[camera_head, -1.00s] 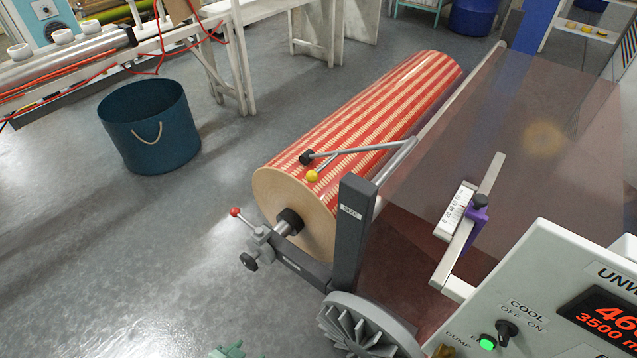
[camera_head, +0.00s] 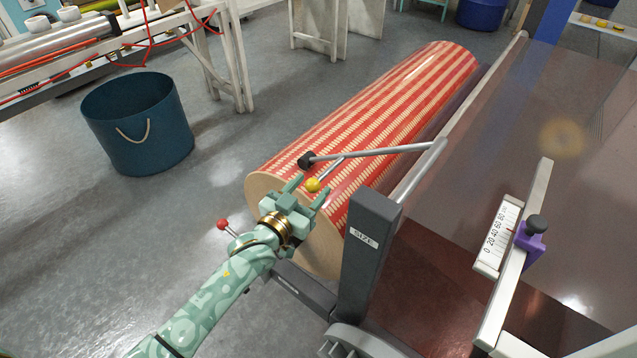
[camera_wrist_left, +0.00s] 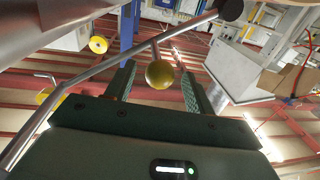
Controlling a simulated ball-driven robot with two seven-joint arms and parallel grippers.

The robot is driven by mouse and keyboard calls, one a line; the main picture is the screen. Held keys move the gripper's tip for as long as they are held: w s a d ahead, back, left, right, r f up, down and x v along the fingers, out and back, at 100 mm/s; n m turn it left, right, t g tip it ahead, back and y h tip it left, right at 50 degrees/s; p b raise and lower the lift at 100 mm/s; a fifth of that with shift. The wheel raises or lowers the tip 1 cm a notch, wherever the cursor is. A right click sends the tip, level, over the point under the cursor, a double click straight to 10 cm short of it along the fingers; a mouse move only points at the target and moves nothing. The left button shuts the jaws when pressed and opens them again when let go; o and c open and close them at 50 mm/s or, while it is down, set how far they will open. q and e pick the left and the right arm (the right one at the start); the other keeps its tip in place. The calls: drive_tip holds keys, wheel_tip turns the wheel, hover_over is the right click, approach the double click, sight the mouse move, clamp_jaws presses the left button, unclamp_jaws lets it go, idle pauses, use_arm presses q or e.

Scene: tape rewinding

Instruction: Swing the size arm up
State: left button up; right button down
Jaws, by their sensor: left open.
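The size arm (camera_head: 385,151) is a grey rod with a black knob (camera_head: 305,161) at its free end and a short stem with a yellow ball (camera_head: 313,185). It lies along the red striped roll (camera_head: 400,105), beside the dark post (camera_head: 366,250) labelled SIZE. My left gripper (camera_head: 306,188) is open, with its fingers at the yellow ball. In the left wrist view the yellow ball (camera_wrist_left: 160,74) sits between the two open fingers, with visible space on both sides. The rod (camera_wrist_left: 100,68) crosses that view diagonally. My right gripper is not in view.
A red-knobbed lever (camera_head: 223,225) is close beside my left arm. A purple slider with a scale (camera_head: 530,240) stands at the right. A blue bucket (camera_head: 160,150) stands on the floor at left. Open floor lies between the bucket and the roll.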

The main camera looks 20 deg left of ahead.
sight(317, 179)
use_arm(q)
drive_tip(key=x, duration=0.2)
drive_tip(key=shift+w+f+b, duration=0.15)
drive_tip(key=shift+w+b, duration=0.2)
drive_tip(key=shift+b, duration=0.05)
drive_tip(key=shift+w+d, duration=0.15)
drive_tip(key=shift+w, duration=0.3)
drive_tip(key=shift+r, duration=0.2)
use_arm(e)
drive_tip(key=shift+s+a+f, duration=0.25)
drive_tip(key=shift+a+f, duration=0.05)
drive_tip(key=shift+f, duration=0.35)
use_arm(q)
drive_tip(key=shift+c, duration=0.3)
